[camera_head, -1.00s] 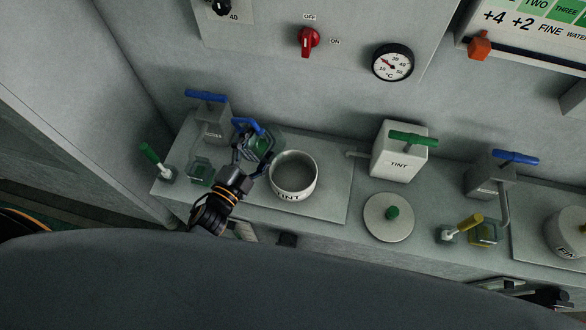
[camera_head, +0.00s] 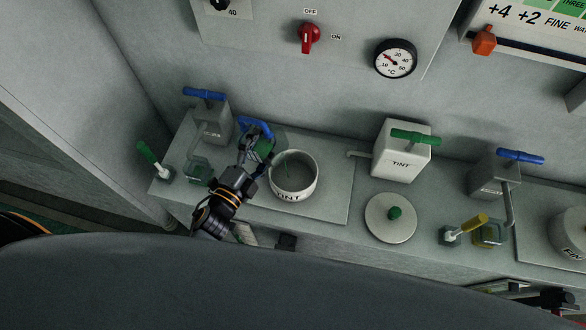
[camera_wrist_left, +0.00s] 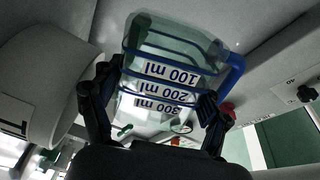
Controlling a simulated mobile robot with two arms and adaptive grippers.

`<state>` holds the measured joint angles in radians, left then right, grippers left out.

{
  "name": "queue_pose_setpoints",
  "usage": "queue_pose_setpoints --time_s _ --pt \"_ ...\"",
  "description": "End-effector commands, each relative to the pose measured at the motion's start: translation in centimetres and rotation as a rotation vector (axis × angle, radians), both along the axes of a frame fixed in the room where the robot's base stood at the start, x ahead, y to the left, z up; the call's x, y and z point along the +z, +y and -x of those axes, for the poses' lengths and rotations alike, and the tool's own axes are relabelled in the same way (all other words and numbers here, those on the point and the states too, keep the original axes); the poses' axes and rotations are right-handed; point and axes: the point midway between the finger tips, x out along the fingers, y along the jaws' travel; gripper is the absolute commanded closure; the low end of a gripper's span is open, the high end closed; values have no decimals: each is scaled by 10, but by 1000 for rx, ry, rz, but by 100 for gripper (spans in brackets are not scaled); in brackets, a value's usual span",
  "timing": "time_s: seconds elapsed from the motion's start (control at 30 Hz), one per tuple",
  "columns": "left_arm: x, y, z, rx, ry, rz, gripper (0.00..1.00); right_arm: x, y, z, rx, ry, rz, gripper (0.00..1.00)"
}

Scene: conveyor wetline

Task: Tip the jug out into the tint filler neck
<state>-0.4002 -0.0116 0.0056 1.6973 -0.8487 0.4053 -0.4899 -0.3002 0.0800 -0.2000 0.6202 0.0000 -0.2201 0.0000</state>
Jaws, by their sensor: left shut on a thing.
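My left gripper (camera_head: 256,155) is shut on the clear jug (camera_head: 265,143) with a blue handle and rims. The jug is tilted beside the upper left rim of the round, open TINT filler neck (camera_head: 312,190). A thin green streak shows inside the neck, seemingly liquid from the jug. In the left wrist view the jug (camera_wrist_left: 165,50) lies between the fingers, its ml marks upside down, with some green tint visible. The neck (camera_wrist_left: 32,75) is at the left there. My right gripper is not in view.
A grey dispenser with a blue handle (camera_head: 208,120) and a green-handled brush (camera_head: 152,158) stand left. The white TINT dispenser (camera_head: 398,155) and a round lid with a green knob (camera_head: 390,219) are right of the neck. A yellow-handled brush (camera_head: 465,228) lies farther right.

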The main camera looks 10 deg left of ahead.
Motion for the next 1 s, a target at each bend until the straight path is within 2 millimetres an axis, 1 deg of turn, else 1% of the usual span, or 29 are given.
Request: queue_pose_setpoints --time_s 0.37,1.0 --pt "7 -16 5 0 -36 -112 68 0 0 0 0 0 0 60" --pt "13 -23 7 0 -80 -259 68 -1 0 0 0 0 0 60"
